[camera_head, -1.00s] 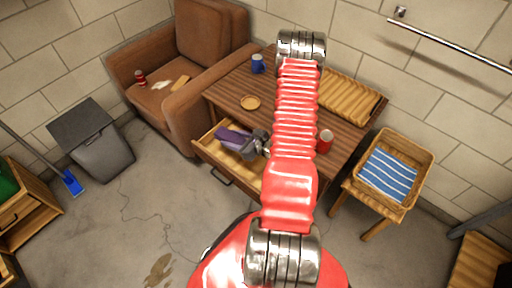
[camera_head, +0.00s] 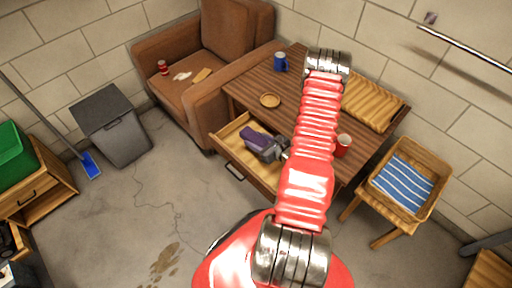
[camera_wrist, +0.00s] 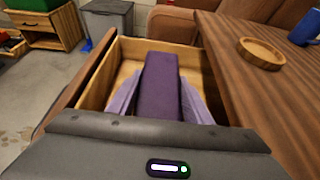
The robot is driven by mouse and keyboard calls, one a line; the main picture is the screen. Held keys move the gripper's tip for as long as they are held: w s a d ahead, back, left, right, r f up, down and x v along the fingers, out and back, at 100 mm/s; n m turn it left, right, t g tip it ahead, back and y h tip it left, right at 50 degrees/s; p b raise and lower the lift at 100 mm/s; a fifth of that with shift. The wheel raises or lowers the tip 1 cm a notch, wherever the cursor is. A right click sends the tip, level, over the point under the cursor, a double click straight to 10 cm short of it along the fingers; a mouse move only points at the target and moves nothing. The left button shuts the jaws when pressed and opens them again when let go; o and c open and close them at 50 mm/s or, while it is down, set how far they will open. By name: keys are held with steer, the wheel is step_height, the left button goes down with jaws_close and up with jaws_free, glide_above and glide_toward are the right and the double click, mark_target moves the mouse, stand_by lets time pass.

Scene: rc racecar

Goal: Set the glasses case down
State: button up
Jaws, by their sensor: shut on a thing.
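The glasses case (camera_head: 256,138) is a dark purple, elongated box, held at my gripper over the open drawer. In the wrist view the glasses case (camera_wrist: 160,88) lies between the two lilac-grey fingers of my gripper (camera_wrist: 163,98), which are shut on it. My gripper also shows in the head view (camera_head: 262,145). The open wooden drawer (camera_head: 228,136) is pulled out from the brown table. In the wrist view its pale floor and walls (camera_wrist: 95,88) surround the case from behind and the left. I cannot tell whether the case touches the drawer floor.
The slatted table (camera_head: 245,88) holds a round wooden dish (camera_head: 270,101), a blue mug (camera_head: 281,62), a red cup (camera_head: 343,145) and a ribbed wooden tray (camera_head: 362,98). A brown armchair (camera_head: 190,109) stands left of it. A wicker basket (camera_head: 440,172) sits on a stool at right.

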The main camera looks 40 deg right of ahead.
steer(key=shift+f, duration=0.45)
steer(key=shift+f, duration=0.1)
steer(key=shift+f, duration=2)
steer(key=shift+f, duration=0.1)
steer(key=o, duration=1.1)
steer(key=v, duration=1.2)
steer(key=shift+r, duration=0.2)
